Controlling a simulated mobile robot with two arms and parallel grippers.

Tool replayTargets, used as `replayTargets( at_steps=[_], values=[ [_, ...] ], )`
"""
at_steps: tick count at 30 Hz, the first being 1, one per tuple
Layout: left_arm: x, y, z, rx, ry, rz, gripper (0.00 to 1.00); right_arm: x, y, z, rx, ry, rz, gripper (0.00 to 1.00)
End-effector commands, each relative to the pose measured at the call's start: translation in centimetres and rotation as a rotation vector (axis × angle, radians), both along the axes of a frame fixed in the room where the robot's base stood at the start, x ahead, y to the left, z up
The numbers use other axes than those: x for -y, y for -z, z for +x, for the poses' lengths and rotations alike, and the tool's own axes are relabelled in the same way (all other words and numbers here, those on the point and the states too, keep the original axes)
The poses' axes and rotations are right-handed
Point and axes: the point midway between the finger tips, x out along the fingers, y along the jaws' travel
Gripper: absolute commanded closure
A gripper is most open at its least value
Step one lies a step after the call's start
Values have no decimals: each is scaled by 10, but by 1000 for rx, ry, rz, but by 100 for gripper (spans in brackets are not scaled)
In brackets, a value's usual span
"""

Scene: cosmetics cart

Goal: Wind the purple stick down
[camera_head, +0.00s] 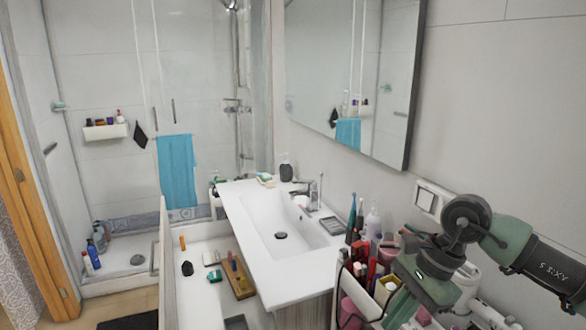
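I cannot single out the purple stick with certainty. A small blue-purple item (235,266) is on a brown tray (243,286) in the open drawer, but it is too small to identify. The cosmetics cart (350,308) is at the lower right, crowded with bottles, tubes and sticks. My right gripper (410,308) points down over the right part of the cart. Its fingertips are not clear, so I cannot tell whether it is open or holds anything. The gripper and arm hide part of the cart. My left gripper is not in view.
A white sink (275,228) with a faucet stands left of the cart. The open white drawer (205,240) holds several small items. A mirror (350,75) hangs on the wall behind. A blue towel (177,170) hangs by the shower.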

Motion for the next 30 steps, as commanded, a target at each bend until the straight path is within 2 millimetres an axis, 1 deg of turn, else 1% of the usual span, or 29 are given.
replayTargets(
  at_steps=[1,3,6,9,12,17,23,27,30],
  values=[
    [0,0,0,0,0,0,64,29,-8,4,15,-3,-91,100],
    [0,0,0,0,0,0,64,62,-16,4,18,-7,-194,100],
    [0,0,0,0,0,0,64,95,-27,2,13,-7,-298,100],
    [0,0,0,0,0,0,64,114,-34,0,6,-4,-355,100],
    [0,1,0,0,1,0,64,122,-34,-1,0,-3,-378,100],
    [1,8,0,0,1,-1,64,123,-25,-1,-1,-3,-381,100],
    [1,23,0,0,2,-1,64,122,-2,-2,-1,-3,-379,100],
    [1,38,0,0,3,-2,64,121,19,-2,-1,-3,-378,100],
    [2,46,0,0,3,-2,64,121,29,-1,-1,-5,-377,100]
  ],
)
